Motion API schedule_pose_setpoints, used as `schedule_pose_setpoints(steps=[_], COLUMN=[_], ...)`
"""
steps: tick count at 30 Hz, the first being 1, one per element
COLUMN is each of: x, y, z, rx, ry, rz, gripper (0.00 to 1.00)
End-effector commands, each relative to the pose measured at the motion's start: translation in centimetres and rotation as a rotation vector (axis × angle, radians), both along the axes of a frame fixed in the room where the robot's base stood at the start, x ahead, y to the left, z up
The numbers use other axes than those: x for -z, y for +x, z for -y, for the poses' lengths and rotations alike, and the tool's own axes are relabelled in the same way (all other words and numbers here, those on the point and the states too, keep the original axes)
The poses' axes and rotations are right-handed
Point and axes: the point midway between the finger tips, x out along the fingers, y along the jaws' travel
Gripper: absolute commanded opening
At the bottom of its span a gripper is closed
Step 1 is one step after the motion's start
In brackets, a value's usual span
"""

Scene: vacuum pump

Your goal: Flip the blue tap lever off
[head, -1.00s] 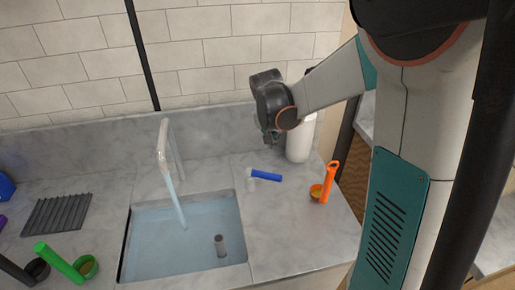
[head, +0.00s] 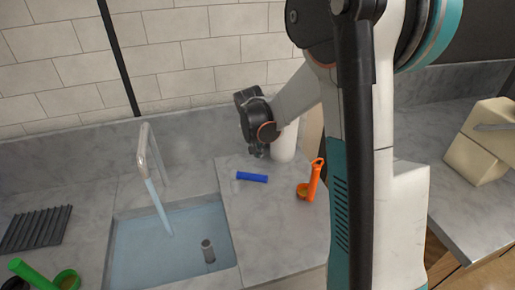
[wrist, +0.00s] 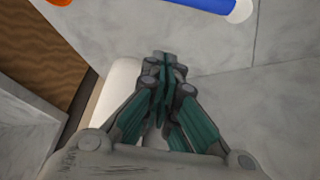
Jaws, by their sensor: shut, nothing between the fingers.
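The grey tap (head: 146,155) pours a stream of water into the sink (head: 130,258). My gripper (head: 257,153) is behind and a little above the lever, apart from it. In the wrist view its teal-and-grey fingers (wrist: 161,62) are together and empty, below the lever in the picture.
A white cylinder (head: 284,145) stands close behind and right of my gripper. An orange-handled scoop (head: 313,182) stands right of the lever. A green-handled scoop (head: 35,273) and a dark ribbed rack (head: 37,228) are left of the sink. The counter in front of the lever is clear.

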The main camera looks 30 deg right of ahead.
Motion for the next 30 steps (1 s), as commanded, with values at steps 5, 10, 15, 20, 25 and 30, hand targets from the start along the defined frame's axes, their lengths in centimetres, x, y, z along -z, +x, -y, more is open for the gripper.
schedule_pose_setpoints(steps=[5, 10, 15, 20, 25, 30], x=[3.4, 4.7, 4.9, 5.0, 4.9, 4.9], y=[0.9, 0.1, -1.1, -1.7, -1.7, -1.7], z=[0.8, 0.0, -1.2, -1.7, -1.7, -1.7], rx=[0.0, -0.003, -0.002, -0.001, -0.001, 0.0], ry=[0.0, 0.0, 0.0, 0.0, 0.0, 0.0], rz=[0.0, 0.0, 0.0, 0.0, 0.0, 0.0], gripper=[0.0, 0.0, 0.0, 0.0, 0.0, 0.0])
